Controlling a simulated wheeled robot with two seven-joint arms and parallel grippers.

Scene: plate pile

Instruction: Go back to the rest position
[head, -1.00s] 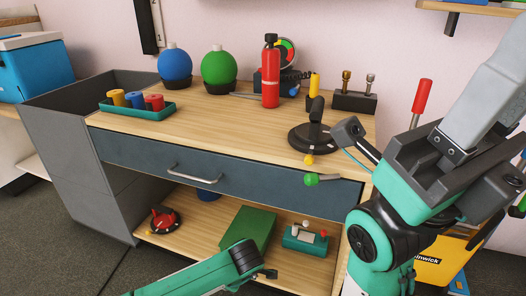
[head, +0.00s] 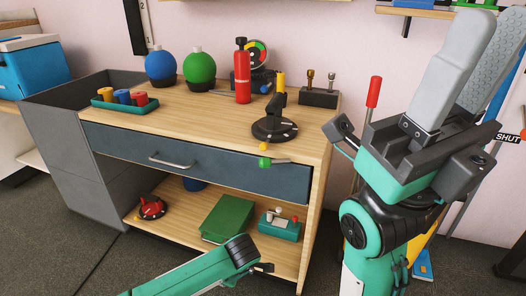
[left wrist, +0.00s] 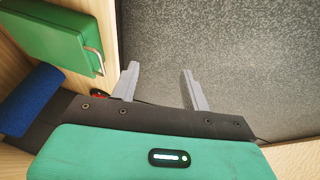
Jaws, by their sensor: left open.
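My right gripper (head: 472,65) stands raised at the right of the head view, fingers pointing up. A textured inner face shows behind the nearer finger; the fingers look apart with nothing between them. My left gripper (head: 264,268) is low at the bottom centre of the head view, in front of the bench's lower shelf, and its fingers are hard to make out there. In the left wrist view its two grey fingers (left wrist: 162,85) are spread apart and empty, over the grey floor.
A wooden workbench (head: 200,125) with a blue-grey drawer (head: 200,165) stands ahead. Dark floor (head: 75,260) is clear at lower left.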

